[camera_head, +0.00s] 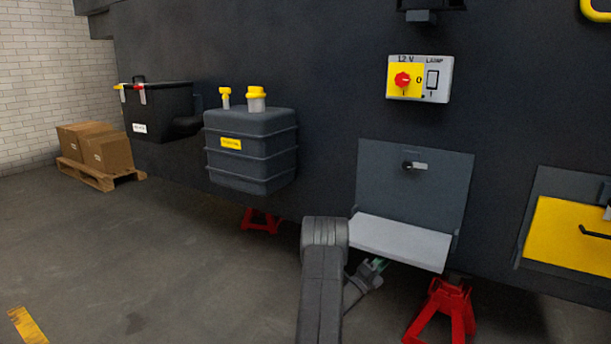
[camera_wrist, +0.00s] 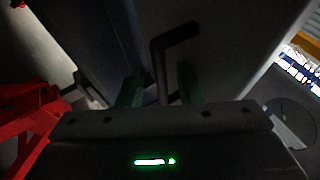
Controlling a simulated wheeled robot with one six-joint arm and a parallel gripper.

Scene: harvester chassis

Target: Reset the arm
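My arm reaches up from the bottom of the head view, and my gripper (camera_head: 376,266) is low, just under the front of a light grey lowered flap (camera_head: 402,241). In the wrist view my gripper (camera_wrist: 161,86) has two green fingers standing apart. A dark bent handle (camera_wrist: 174,40) rises between them, with a gap on each side. The handle seems to be on the flap's underside, which the head view hides. The fingers do not appear closed on it.
A red stand (camera_head: 444,309) is close right of my gripper, and another (camera_head: 262,221) is further back. A switch panel (camera_head: 419,79), a dark tank (camera_head: 251,151), a black box (camera_head: 158,112) and a yellow door (camera_head: 568,234) are on the chassis. Floor at left is open.

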